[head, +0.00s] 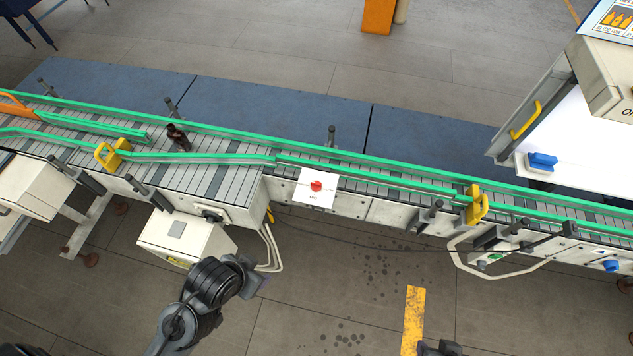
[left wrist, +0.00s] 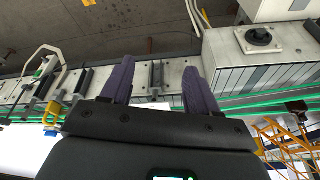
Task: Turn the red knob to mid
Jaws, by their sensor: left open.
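The red knob (head: 316,186) sits on a square white plate (head: 309,197) on the front side of the conveyor, near the middle of the head view. Its pointer setting is too small to read. My left arm comes in from the bottom, and its gripper end is below and left of the knob, apart from it. In the left wrist view my left gripper (left wrist: 159,66) is open, with two dark purple fingers spread and nothing between them. The knob is not visible there.
A conveyor with green rails (head: 223,158) crosses the scene, with a dark bottle (head: 178,138) on its left part. Yellow brackets (head: 476,205) stick out from the rails. A cream box (head: 186,237) with cables stands below the conveyor. The floor before the knob is clear.

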